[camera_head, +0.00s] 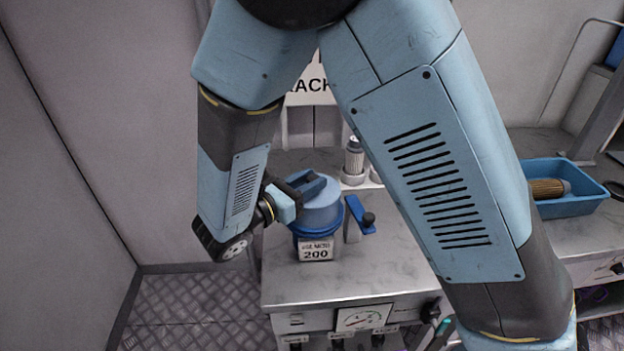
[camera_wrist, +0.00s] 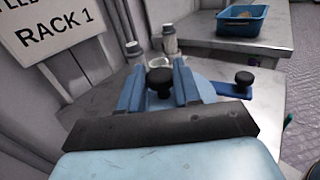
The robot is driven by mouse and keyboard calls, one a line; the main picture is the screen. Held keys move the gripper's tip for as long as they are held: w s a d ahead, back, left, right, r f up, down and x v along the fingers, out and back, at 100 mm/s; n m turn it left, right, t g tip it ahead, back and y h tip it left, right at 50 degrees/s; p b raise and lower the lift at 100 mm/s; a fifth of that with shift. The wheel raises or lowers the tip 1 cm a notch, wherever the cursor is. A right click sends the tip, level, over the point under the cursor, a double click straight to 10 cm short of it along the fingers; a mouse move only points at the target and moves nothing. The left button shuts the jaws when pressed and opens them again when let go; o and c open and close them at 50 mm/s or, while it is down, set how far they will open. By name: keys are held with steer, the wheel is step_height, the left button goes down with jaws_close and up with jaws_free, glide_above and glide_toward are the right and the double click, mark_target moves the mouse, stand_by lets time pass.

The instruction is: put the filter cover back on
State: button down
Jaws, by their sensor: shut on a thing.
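The filter cover (camera_head: 322,213) is a light blue round cap. It sits on or just above the darker blue rim of the filter housing (camera_head: 318,232), which bears a "200" label; I cannot tell if it is fully seated. My gripper (camera_head: 312,185) comes from the left and is shut on the cover's top knob. In the wrist view, the black knob (camera_wrist: 160,82) shows between the two blue fingers of my gripper (camera_wrist: 158,88), with part of the cover (camera_wrist: 205,90) behind. A blue clamp lever (camera_head: 359,213) with a black knob stands right of the housing, swung outward.
Pale filter cartridges (camera_head: 354,157) stand in white holders behind the housing. A blue tray (camera_head: 572,207) with a brown filter lies on the counter at right. A "RACK 1" sign (camera_wrist: 50,30) hangs on the wall.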

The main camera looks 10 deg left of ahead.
steer(key=shift+f, duration=0.2)
stand_by(0.6)
steer(key=c, duration=0.7)
jaws_free()
steer(key=v, duration=1.3)
steer(key=shift+s+a, duration=0.25)
steer(key=shift+s, duration=0.05)
